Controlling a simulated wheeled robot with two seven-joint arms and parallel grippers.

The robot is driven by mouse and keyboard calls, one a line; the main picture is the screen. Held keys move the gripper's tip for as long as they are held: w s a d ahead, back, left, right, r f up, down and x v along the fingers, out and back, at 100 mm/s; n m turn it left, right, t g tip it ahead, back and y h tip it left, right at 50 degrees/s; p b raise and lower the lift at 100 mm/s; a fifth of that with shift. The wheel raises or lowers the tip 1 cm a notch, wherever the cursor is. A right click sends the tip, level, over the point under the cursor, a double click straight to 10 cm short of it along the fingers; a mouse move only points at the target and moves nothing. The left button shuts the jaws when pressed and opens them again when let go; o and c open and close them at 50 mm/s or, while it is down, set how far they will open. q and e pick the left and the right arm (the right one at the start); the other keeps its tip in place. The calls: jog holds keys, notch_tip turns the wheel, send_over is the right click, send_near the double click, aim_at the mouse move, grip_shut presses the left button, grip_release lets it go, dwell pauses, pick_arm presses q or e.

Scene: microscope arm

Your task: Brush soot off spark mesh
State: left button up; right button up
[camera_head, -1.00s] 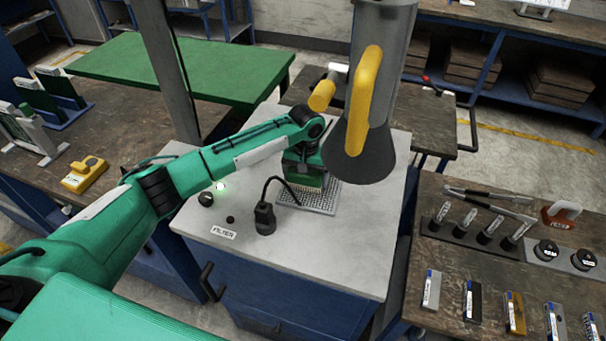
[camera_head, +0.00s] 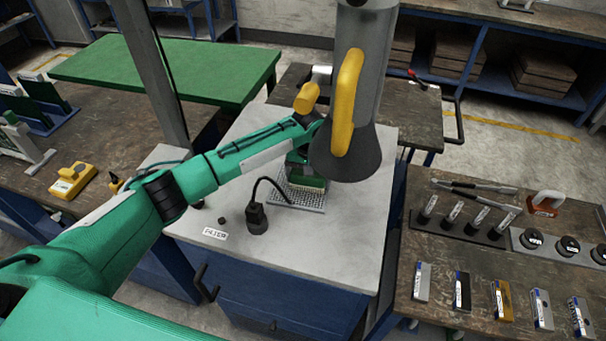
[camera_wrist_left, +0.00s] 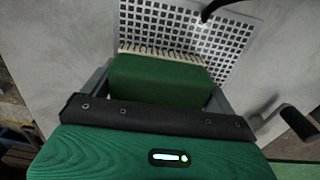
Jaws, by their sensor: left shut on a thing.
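The spark mesh (camera_head: 312,205) is a flat perforated grey plate on the light-topped filter cabinet; it also shows in the left wrist view (camera_wrist_left: 222,38). My left gripper (camera_head: 304,180) is over the mesh and shut on a green brush (camera_wrist_left: 158,82). The brush's pale bristles point at the mesh and appear to be at its surface; exact contact I cannot tell. The extraction hood (camera_head: 345,155), with a yellow handle, hides part of the gripper and the mesh's far side. Soot is not clearly visible. My right gripper is not in view.
A black plug-like fitting with a cable (camera_head: 257,218) stands at the mesh's near left corner. The right bench (camera_head: 408,290) holds tools and small blocks. The cabinet top's front right is clear.

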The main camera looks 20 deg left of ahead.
aim_at(293, 169)
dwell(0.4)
pick_arm(q)
jog(key=shift+s+a+p, duration=0.1)
jog(key=shift+a+p, duration=0.5)
jog(key=shift+a, duration=0.4)
jog(key=shift+a+f, duration=0.1)
jog(key=shift+a, duration=0.05)
jog(key=shift+a+p, duration=0.7)
jog(key=shift+a, duration=0.6)
jog(key=shift+d, duration=0.2)
